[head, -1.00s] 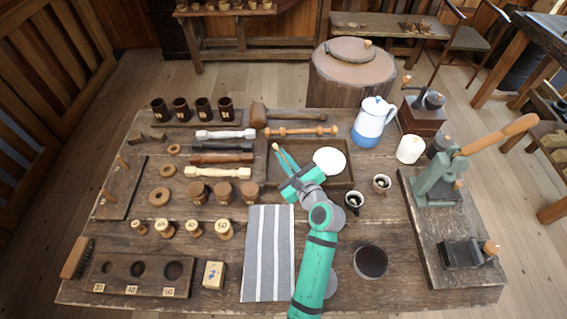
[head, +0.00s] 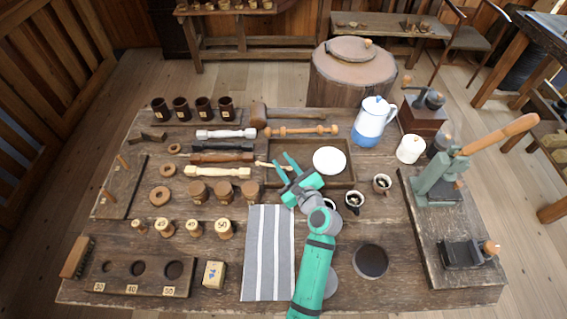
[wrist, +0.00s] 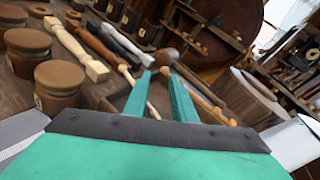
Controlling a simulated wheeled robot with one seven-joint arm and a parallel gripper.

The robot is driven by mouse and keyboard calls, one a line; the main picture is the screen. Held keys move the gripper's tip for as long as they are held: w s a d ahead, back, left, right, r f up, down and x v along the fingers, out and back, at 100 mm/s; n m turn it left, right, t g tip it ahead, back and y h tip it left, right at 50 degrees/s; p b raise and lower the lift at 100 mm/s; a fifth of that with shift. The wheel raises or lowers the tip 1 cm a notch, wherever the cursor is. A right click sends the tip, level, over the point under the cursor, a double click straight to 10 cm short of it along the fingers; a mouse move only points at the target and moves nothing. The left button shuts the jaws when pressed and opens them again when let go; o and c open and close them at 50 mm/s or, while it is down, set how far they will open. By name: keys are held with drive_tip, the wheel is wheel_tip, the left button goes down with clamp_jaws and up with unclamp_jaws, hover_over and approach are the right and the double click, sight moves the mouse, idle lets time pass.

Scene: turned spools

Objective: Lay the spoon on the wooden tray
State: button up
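The spoon (head: 263,164) is small and pale wood. In the head view it lies across the left rim of the dark wooden tray (head: 346,147), its left end outside the rim and its right part running between my fingers. My gripper (head: 282,157) is over the left part of the tray with its two teal fingers spread apart. In the wrist view a thin pale stick, likely the spoon (wrist: 126,74), shows beside and between the open fingers (wrist: 161,76). I cannot tell whether a finger touches it. A white round dish (head: 330,160) sits in the tray's right part.
Pale and dark turned spindles (head: 218,172) lie left of the tray, with lidded wooden jars (head: 223,191) nearer. A mug (head: 354,200) and a blue-white jug (head: 372,121) stand to the right. A striped cloth (head: 268,252) lies in front. A mallet (head: 290,114) lies behind.

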drive_tip(key=shift+r, duration=0.1)
drive_tip(key=v, duration=1.2)
